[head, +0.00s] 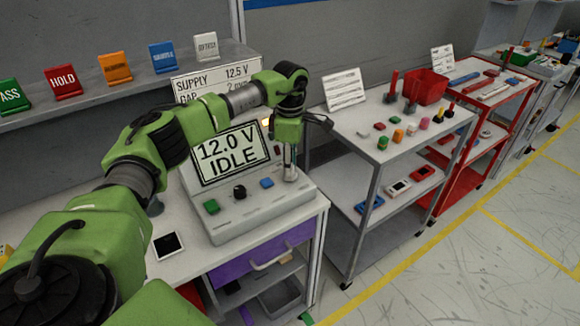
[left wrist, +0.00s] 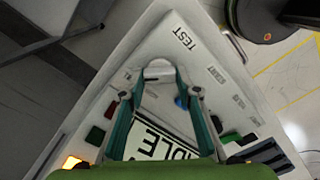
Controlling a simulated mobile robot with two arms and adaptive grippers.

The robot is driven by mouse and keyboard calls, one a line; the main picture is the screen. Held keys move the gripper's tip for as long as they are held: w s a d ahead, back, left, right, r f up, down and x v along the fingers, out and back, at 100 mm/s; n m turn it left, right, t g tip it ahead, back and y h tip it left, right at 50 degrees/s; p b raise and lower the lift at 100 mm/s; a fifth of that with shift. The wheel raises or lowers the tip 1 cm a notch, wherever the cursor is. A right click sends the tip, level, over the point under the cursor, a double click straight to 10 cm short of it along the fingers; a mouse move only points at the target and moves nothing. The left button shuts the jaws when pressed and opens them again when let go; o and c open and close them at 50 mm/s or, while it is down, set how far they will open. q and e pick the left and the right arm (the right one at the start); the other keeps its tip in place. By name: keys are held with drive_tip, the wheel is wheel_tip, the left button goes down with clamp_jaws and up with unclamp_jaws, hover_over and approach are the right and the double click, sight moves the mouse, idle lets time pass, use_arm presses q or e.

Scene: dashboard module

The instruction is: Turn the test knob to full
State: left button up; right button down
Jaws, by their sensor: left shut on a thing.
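The test console (head: 250,220) stands on a bench, and its screen (head: 230,152) reads "12.0 V IDLE". My left gripper (head: 291,175) reaches down to the right end of the console's panel. In the left wrist view, my left gripper's fingers (left wrist: 160,78) are shut on a pale rounded knob (left wrist: 159,67), one finger on each side. The word TEST is printed on the panel beyond it. The fingers hide part of the knob, and its pointer cannot be made out. My right gripper is not in view.
The panel also carries a green button (head: 212,207), a black knob (head: 240,191) and a blue button (head: 267,183), left of my gripper. A grey cart (head: 340,135) with small parts and a red bin (head: 426,87) stands to the right. Coloured signs line the back shelf.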

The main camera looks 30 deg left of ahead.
use_arm(q)
drive_tip(key=shift+m, duration=0.6)
drive_tip(key=shift+r, duration=0.1)
drive_tip(key=o, duration=1.1)
wheel_tip(320, 180, up, 12)
idle(0.3)
